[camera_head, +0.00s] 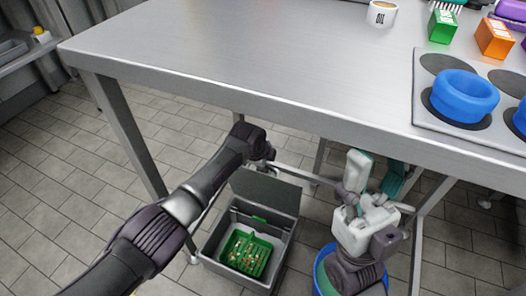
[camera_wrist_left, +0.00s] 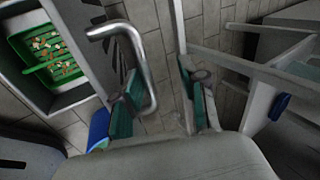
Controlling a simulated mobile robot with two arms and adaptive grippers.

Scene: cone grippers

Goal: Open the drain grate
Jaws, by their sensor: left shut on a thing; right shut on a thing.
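The drain is a grey box (camera_head: 278,252) on the floor. Its dark lid (camera_head: 265,192), the grate, stands raised along the far edge. My left gripper (camera_wrist_left: 160,100) is shut around a bent metal handle (camera_wrist_left: 128,42); the exact contact is unclear. In the head view this gripper is mostly hidden at the end of my dark arm. My right gripper (camera_head: 376,168), white with teal fingers, is right of the box; what it grips is not discernible.
A steel table (camera_head: 240,60) overhangs the area, with legs and a crossbar (camera_head: 305,174) close by. A blue bucket (camera_head: 322,272) stands right of the box, partly behind my right wrist. Open tiled floor lies to the left.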

